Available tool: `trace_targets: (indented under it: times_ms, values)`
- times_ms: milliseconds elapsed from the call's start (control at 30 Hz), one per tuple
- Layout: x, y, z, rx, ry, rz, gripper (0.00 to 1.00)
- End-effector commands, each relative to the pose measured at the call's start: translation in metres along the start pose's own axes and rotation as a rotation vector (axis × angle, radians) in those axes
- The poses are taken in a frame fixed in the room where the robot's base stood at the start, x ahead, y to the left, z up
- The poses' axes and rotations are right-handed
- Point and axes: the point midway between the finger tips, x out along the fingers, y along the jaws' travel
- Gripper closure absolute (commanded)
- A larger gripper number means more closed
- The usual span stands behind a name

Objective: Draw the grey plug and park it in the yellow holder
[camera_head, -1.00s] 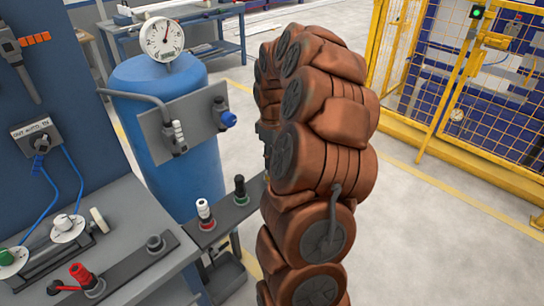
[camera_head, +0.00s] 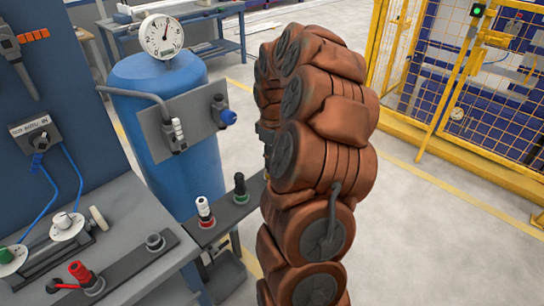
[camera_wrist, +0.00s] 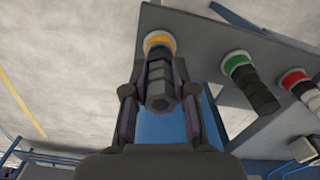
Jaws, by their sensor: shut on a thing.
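In the wrist view my gripper (camera_wrist: 158,80) is shut on a dark grey plug (camera_wrist: 160,86) with a faceted end, one finger on each side. The plug's far end meets the yellow holder (camera_wrist: 159,41), a yellow ring with a pale rim on the grey bar. The plug looks in line with the ring; I cannot tell how deep it sits. In the head view my arm hides the gripper, the plug and the yellow holder.
The same bar (camera_head: 222,222) carries a green holder (camera_wrist: 236,62) and a red holder (camera_wrist: 293,77), each with a plug. A blue tank (camera_head: 150,90) with a plate and fittings stands behind. A grey bench (camera_head: 125,215) is at left. Yellow fencing (camera_head: 440,80) is at right.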

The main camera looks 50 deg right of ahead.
Motion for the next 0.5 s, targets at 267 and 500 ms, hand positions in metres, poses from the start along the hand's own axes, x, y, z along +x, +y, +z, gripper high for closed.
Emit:
trace_targets:
  times_ms: [267,500]
  values:
    - [0.0063,0.0000,0.0001,0.000,0.000,0.000,1.00]
    - [0.0111,0.0000,0.0000,0.000,0.000,0.000,1.00]
